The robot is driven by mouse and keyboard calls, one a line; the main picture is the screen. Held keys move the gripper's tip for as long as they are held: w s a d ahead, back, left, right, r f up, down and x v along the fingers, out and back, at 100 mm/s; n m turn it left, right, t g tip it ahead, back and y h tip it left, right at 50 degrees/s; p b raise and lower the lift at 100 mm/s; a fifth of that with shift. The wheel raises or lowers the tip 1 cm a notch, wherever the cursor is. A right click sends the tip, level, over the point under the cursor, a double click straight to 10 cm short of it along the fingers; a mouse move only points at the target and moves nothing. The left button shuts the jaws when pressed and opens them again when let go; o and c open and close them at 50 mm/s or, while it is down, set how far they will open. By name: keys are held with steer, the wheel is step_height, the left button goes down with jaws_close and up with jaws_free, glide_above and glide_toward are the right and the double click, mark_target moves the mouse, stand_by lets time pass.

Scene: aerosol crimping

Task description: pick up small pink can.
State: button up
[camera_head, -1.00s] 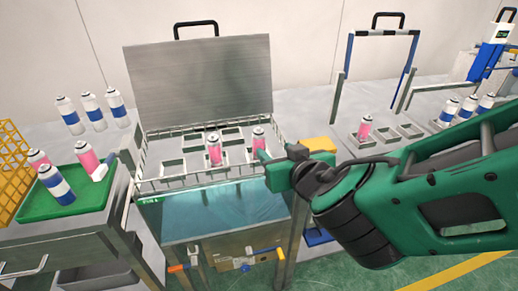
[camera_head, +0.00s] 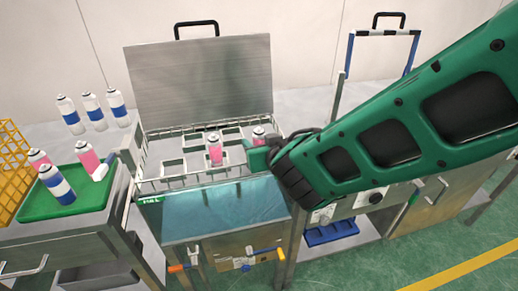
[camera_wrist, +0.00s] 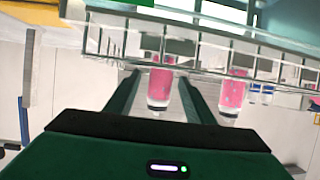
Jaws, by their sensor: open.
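In the head view, two pink cans with white lower parts and grey tops stand in the wire rack (camera_head: 180,184). One pink can (camera_head: 215,152) is near the middle. The other pink can (camera_head: 259,134) is at the right, partly hidden behind my gripper (camera_head: 250,155). My gripper is open at the rack's right side. In the wrist view the picture looks upside down; one pink can (camera_wrist: 160,84) shows between the two dark green fingers, and another pink can (camera_wrist: 233,92) is outside them, to the right. I cannot tell whether the fingers touch a can.
A raised metal lid (camera_head: 200,85) stands behind the rack, above a water bath (camera_head: 225,208). At left, a green tray (camera_head: 40,209) holds pink cans and a blue-banded can (camera_head: 56,185). Several blue-banded cans (camera_head: 92,107) stand behind it, and a yellow crate (camera_head: 12,165) is at far left.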

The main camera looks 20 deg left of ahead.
steer(key=shift+w+a+f, duration=0.15)
steer(key=shift+w+a, duration=0.05)
steer(key=shift+w, duration=0.1)
steer(key=c, duration=1.2)
steer(key=shift+r, duration=0.2)
